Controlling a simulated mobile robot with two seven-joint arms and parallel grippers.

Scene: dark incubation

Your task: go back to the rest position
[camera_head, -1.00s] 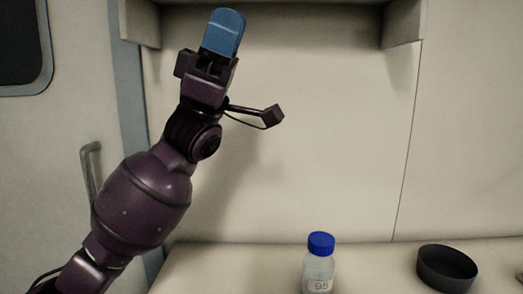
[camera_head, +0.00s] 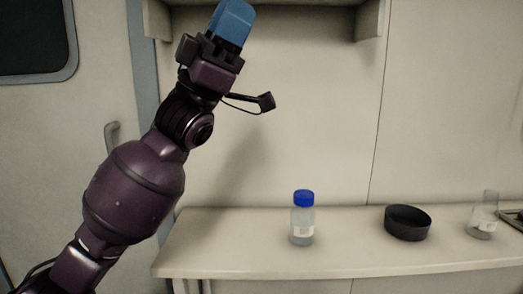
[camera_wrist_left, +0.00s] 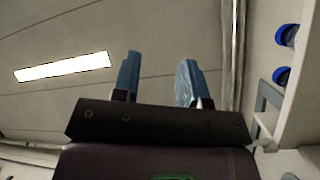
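My left gripper (camera_head: 232,24) is raised high in front of the back wall, with its blue fingers pointing up. In the left wrist view my left gripper (camera_wrist_left: 158,82) has its two blue fingers apart with nothing between them. It is well above the counter and touches nothing. My right gripper is in neither view.
A bottle with a blue cap (camera_head: 302,220) stands upright on the counter (camera_head: 240,255). To its right are a black round dish (camera_head: 408,223) and a glass flask (camera_head: 483,217). A shelf (camera_head: 290,2) is above. A door with a handle (camera_head: 112,135) is at left.

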